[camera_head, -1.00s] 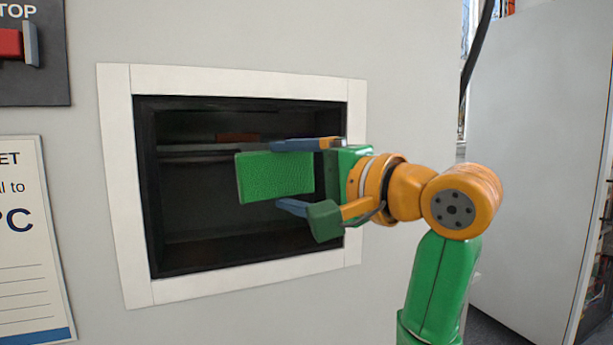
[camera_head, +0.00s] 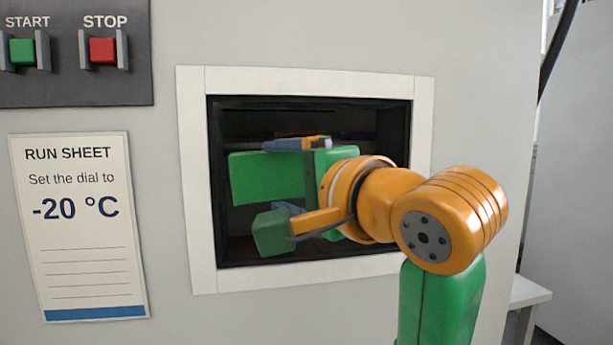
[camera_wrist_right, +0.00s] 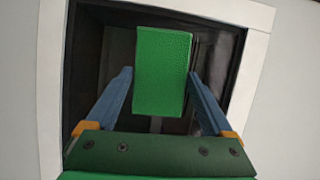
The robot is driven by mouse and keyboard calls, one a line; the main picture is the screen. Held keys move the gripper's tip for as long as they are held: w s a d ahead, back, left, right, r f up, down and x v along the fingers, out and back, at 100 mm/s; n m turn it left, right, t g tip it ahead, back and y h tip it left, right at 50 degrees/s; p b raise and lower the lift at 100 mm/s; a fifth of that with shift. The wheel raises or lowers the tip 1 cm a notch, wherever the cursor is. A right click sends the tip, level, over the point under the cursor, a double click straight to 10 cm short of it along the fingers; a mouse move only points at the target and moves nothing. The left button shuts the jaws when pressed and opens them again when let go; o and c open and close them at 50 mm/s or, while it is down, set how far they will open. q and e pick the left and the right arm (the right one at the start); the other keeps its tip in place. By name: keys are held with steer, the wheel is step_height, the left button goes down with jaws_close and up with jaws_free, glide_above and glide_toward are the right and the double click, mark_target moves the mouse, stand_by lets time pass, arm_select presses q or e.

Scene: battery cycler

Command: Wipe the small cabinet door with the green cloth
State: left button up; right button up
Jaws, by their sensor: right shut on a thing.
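The green cloth (camera_head: 262,178) is a thick green textured block. My right gripper (camera_head: 292,177) is shut on it, with one blue finger above and one below in the head view. In the right wrist view the cloth (camera_wrist_right: 162,72) sits between the blue fingers (camera_wrist_right: 160,95). It is in front of or inside a dark recess (camera_head: 395,120) with a white frame (camera_head: 197,200); I cannot tell how deep. I cannot make out a separate door panel. The cloth and arm hide much of the recess. My left gripper is not in view.
On the grey wall (camera_head: 490,80), a dark panel (camera_head: 75,90) carries a green START button (camera_head: 22,51) and a red STOP button (camera_head: 103,50). A run sheet (camera_head: 82,225) reading -20 °C hangs below. A pale ledge (camera_head: 528,291) is at the lower right.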

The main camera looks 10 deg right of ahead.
mark_target(251, 179)
steer(key=shift+a, duration=1.65)
steer(key=shift+d, duration=0.15)
steer(key=shift+s, duration=0.15)
